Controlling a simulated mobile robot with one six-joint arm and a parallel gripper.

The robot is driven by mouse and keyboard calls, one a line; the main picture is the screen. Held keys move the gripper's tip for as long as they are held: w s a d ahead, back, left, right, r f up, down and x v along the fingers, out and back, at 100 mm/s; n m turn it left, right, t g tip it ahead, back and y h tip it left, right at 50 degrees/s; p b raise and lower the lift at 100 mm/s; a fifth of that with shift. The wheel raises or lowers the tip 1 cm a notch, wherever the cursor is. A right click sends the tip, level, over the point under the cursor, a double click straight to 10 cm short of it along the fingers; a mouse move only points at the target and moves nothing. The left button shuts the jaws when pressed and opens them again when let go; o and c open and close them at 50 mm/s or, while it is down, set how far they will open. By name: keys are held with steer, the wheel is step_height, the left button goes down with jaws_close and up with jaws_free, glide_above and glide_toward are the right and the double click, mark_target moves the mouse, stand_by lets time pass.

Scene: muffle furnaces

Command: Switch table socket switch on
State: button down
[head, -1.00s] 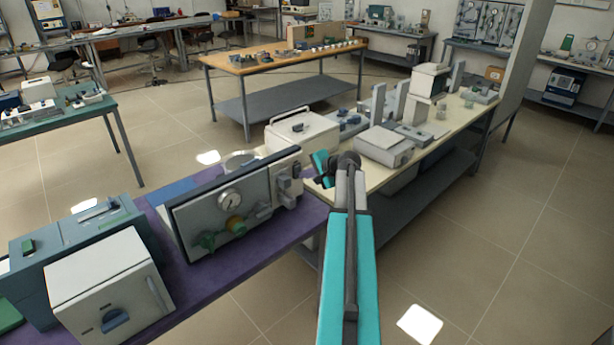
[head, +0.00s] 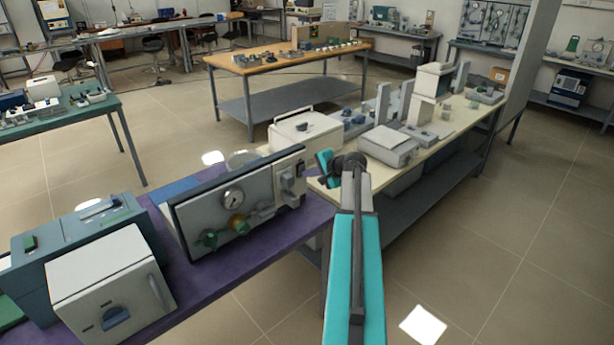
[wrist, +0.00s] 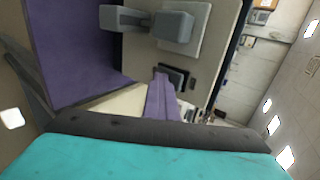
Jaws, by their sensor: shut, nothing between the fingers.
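An upright grey panel with a dark frame (head: 190,220) stands on the purple table. Near its right end are a pale plate and grey fittings (head: 288,184). In the wrist view, the plate with a protruding grey plug-like block (wrist: 172,27) is at the top. Below it is a small dark-framed rocker switch (wrist: 177,74), partly covered by my fingers. My gripper (wrist: 161,78) is shut, with purple fingertips at the switch; I cannot tell whether they touch. In the head view my gripper (head: 323,164) is just right of the panel's end, its tips not clearly visible.
A round gauge (head: 233,198) and green and yellow valve knobs are on the panel. A white box-shaped furnace (head: 100,275) stands left on the purple table (head: 215,275). A cream bench (head: 440,140) with instruments lies behind my arm. Floor at right is clear.

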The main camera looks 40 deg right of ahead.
steer(key=shift+w+r, duration=0.1)
steer(key=shift+r, duration=0.15)
steer(key=shift+a+r+p, duration=0.1)
steer(key=shift+r+p, duration=0.25)
steer(key=shift+r, duration=0.2)
steer(key=f+b+v, duration=0.1)
steer(key=b+v, duration=0.2)
steer(key=v, duration=1)
steer(key=shift+s+r, duration=0.2)
steer(key=shift+s, duration=0.45)
